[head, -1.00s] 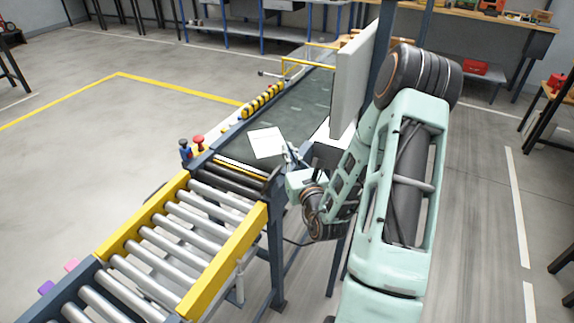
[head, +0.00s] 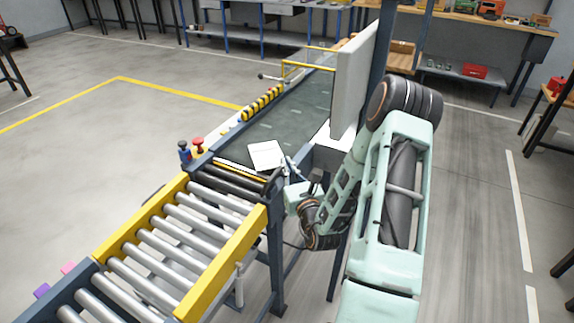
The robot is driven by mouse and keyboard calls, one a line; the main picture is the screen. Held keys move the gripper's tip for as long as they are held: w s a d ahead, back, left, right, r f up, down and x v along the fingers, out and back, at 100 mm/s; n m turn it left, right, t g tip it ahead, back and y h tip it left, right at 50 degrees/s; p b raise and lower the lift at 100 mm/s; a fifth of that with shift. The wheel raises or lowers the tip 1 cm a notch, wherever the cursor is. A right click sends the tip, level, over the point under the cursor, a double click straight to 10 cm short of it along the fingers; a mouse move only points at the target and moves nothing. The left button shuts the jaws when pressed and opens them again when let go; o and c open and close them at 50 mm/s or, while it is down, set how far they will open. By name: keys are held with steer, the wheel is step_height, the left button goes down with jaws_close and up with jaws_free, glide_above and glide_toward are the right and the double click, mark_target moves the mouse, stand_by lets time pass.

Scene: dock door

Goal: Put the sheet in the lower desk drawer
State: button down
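A white sheet (head: 267,156) is over the near end of the dark conveyor belt, in the head view. I cannot tell whether it lies flat on the belt or is held just above it. My gripper (head: 291,167) is at the sheet's right edge, small and partly hidden by my wrist. I cannot tell whether its fingers are apart or closed on the sheet. No desk drawer can be made out in this view.
A roller conveyor (head: 165,245) with yellow side rails joins the belt (head: 290,113) at the lower left. A grey upright panel (head: 355,80) stands beside my arm. Workbenches (head: 480,35) line the back. The floor at right is largely clear.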

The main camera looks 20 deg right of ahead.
steer(key=c, duration=2.2)
jaws_free()
steer(key=shift+o, duration=0.2)
steer(key=shift+r, duration=0.1)
